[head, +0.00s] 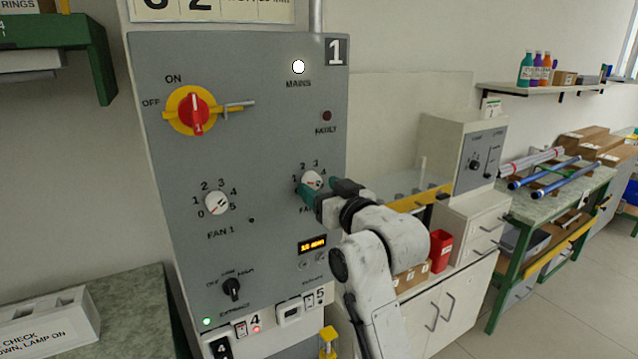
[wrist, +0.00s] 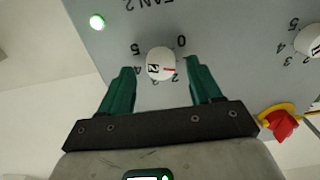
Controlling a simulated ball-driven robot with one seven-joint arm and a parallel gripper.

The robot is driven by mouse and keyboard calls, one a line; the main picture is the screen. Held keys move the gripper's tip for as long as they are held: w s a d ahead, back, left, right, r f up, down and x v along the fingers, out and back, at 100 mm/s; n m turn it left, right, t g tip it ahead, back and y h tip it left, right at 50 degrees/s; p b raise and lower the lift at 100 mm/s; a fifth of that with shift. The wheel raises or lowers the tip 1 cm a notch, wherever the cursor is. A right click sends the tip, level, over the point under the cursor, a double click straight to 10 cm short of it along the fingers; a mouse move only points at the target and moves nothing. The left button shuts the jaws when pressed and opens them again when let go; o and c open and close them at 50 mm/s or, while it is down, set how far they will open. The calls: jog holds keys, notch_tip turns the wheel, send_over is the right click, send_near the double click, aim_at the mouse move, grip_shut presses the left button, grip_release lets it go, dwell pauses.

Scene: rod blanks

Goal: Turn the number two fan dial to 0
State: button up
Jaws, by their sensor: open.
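The number two fan dial (head: 313,180) is a white round knob on the grey panel (head: 270,150), partly hidden behind my gripper in the head view. Contact with the dial is not clear. The gripper also shows in the head view (head: 308,192).
The FAN 1 dial (head: 216,202) is left of the FAN 2 dial. A red and yellow rotary switch (head: 194,112) is above it, and a black exhaust knob (head: 232,289) below.

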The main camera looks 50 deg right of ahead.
jog(key=shift+x, duration=0.8)
jog(key=c, duration=1)
jog(key=shift+c, duration=0.2)
jog(key=shift+n, duration=0.3)
jog(key=n, duration=0.4)
jog(key=shift+n, duration=0.3)
jog(key=n, duration=0.4)
jog(key=shift+n, duration=0.3)
